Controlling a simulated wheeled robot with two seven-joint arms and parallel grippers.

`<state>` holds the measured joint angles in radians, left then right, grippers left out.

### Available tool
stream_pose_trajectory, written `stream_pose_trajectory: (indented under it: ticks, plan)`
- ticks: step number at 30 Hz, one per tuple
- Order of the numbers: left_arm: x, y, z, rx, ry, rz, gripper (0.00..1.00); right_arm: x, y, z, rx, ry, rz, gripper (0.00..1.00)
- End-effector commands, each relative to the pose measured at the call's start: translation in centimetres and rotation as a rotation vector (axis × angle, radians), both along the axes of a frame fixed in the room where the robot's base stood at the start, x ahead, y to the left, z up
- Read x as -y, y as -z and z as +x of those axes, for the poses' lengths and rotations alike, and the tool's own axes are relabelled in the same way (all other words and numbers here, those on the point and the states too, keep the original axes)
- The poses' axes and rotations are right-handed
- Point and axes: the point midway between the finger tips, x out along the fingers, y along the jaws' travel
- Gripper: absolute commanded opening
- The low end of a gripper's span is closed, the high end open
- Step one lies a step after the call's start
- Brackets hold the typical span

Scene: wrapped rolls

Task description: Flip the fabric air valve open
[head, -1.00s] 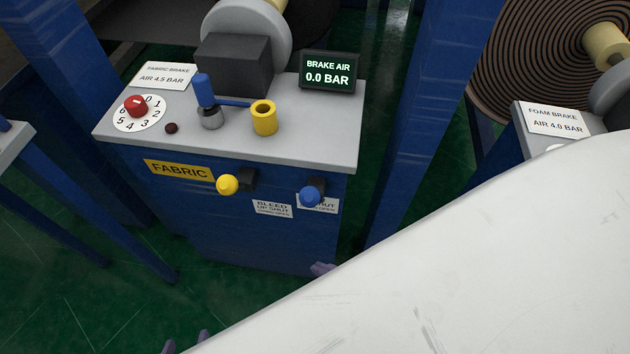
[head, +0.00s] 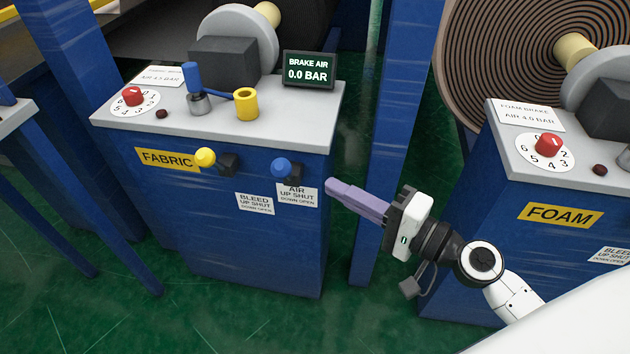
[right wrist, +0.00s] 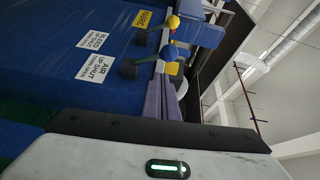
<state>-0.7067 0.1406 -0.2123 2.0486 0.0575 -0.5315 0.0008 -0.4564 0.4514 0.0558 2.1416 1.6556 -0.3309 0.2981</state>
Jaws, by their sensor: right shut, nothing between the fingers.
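The fabric air valve is a blue knob (head: 281,167) on a black body, on the front of the blue fabric cabinet above the label AIR UP SHUT DOWN OPEN (head: 297,193). In the right wrist view the blue knob (right wrist: 169,52) stands out from its body toward the cabinet top. My right gripper (head: 330,184) has purple fingers, closed together and empty. Its tips are a little right of the air label and below the knob, apparently apart from it. The shut fingers also show in the right wrist view (right wrist: 162,100), pointing toward the cabinet. My left gripper is out of view.
The yellow bleed knob (head: 205,156) is left of the air valve. On the cabinet top (head: 215,125) are a red dial (head: 133,97), a blue lever and a yellow cup. The display (head: 308,69) reads 0.0 BAR. A blue post (head: 390,150) and the foam cabinet (head: 470,220) stand right.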

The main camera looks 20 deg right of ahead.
Motion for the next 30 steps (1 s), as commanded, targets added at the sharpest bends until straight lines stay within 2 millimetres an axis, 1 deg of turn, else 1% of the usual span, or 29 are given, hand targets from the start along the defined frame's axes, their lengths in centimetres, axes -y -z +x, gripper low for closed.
stream_pose_trajectory:
  ticks: [3, 5, 14, 17, 20, 30]
  plan:
    - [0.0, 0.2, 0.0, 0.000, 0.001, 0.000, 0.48, 0.3, -0.8, 0.2, 0.004, -0.001, 0.049, 0.00]
    - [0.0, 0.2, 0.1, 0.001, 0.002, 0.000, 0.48, 0.3, -1.0, 0.3, 0.003, -0.001, 0.060, 0.00]
    - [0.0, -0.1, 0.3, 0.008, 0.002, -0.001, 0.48, 0.3, -1.1, 0.3, 0.003, -0.001, 0.062, 0.00]
    - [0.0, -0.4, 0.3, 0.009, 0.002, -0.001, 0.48, 0.1, -1.2, 0.7, 0.004, -0.001, 0.063, 0.00]
    - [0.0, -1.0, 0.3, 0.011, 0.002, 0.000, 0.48, -0.4, -1.4, 1.6, 0.005, 0.000, 0.063, 0.00]
    - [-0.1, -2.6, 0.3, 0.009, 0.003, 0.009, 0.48, -3.3, -1.5, 6.7, 0.005, 0.000, 0.063, 0.00]
